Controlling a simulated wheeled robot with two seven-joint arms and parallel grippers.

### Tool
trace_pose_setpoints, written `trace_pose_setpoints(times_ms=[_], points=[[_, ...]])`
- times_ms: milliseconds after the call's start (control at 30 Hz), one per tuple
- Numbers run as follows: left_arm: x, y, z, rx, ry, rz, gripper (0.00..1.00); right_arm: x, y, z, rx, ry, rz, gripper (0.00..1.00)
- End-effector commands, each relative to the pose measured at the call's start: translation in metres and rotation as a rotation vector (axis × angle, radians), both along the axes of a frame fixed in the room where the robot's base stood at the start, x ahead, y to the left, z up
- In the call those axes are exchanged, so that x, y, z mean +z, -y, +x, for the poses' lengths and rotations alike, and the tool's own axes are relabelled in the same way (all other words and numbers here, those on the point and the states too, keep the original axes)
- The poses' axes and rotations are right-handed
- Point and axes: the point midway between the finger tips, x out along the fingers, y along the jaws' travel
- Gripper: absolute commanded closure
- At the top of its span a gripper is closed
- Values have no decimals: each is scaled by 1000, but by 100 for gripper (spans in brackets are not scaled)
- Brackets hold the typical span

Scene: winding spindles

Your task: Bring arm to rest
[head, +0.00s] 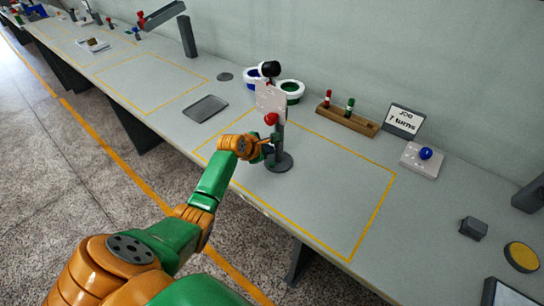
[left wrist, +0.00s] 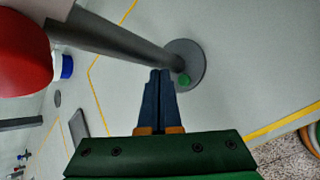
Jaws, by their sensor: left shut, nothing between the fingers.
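My left arm reaches in from the lower left of the head view. Its gripper (head: 267,148) is beside the post of the winding stand, close to its round grey base (head: 281,164). In the left wrist view the dark blue fingers (left wrist: 160,76) are together with nothing between them. The stand's grey post (left wrist: 120,42) passes just beyond the fingertips; I cannot tell whether they touch it. The stand carries a pale plate (head: 270,99), a red knob (head: 271,119) and a black part on top (head: 269,69). My right gripper is not in view.
A wooden rack (head: 346,121) holds a red and a green spindle. Behind the stand are a blue-rimmed bowl (head: 252,78) and a green-rimmed bowl (head: 291,90). A job sign (head: 403,120), a blue-button box (head: 421,159) and a grey tray (head: 205,108) stand around. The yellow-outlined area's right side is clear.

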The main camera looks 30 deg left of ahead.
Motion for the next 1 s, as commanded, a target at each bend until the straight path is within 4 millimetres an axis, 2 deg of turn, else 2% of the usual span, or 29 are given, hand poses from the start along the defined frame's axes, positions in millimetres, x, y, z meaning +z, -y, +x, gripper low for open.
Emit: trace_pose_setpoints(times_ms=[33,200,667,767,900,1000], points=[[14,0,0,-1,-1,-1,100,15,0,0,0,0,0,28],[30,0,0,0,-1,-1,100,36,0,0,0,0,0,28],[22,3,-4,-29,-11,26,100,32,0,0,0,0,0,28],[4,22,-27,-226,-74,204,100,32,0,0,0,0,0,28],[-29,71,-97,-778,-207,619,100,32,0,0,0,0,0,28],[-39,98,-141,-1110,-253,825,100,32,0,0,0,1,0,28]])
